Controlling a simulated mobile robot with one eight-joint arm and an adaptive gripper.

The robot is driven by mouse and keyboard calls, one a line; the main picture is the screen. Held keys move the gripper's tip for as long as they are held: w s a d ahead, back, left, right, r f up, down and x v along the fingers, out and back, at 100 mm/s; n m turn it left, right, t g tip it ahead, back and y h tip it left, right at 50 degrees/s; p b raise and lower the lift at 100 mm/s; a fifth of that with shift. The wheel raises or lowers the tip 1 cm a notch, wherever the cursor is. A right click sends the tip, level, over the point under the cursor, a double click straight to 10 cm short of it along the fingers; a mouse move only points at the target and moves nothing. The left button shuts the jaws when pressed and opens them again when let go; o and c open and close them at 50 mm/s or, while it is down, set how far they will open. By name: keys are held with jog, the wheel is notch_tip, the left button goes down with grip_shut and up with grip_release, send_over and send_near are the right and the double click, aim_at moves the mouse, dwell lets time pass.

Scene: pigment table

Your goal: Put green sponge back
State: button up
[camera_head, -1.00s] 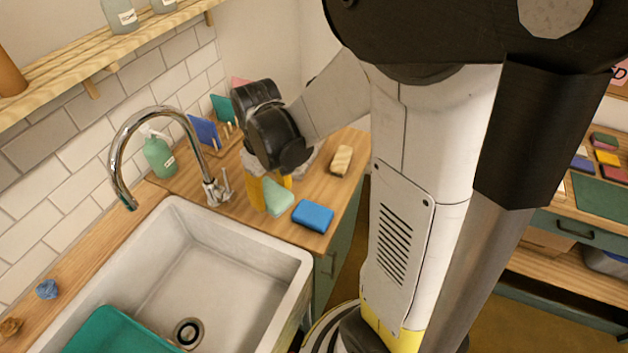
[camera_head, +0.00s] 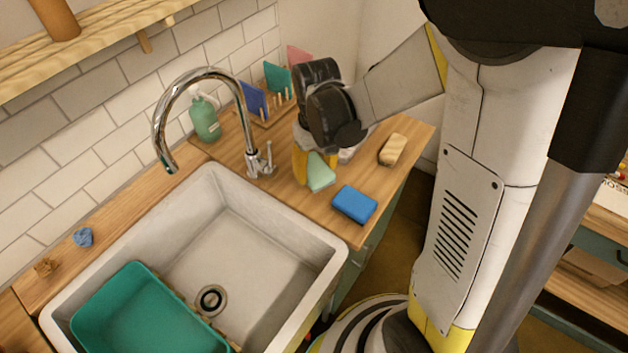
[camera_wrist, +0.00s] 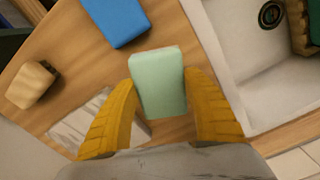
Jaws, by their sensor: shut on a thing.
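The pale green sponge (camera_head: 320,172) is at my gripper, over the wooden counter between the sink and the counter's right side. In the wrist view the sponge (camera_wrist: 158,82) sits between the two yellow fingers of my gripper (camera_wrist: 160,108), which are shut on its sides. In the head view my gripper (camera_head: 303,165) points down, and my dark wrist hides part of it. I cannot tell whether the sponge touches the counter.
A blue sponge (camera_head: 354,204) and a wooden brush (camera_head: 393,149) lie on the counter nearby. A rack with coloured plates (camera_head: 278,79), a green soap bottle (camera_head: 205,120) and the curved tap (camera_head: 205,75) stand behind. The white sink (camera_head: 250,235) holds a teal basin (camera_head: 135,310).

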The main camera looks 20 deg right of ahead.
jog(key=shift+w+a+f, duration=0.1)
jog(key=shift+a+f, duration=0.05)
jog(key=shift+f, duration=0.05)
jog(key=shift+f+b, duration=0.85)
jog(key=shift+f, duration=1)
jog(key=shift+f, duration=0.1)
jog(key=shift+f, duration=0.2)
jog(key=o, duration=1.4)
jog(key=shift+r, duration=0.1)
jog(key=shift+c, duration=0.2)
jog(key=shift+r, duration=0.1)
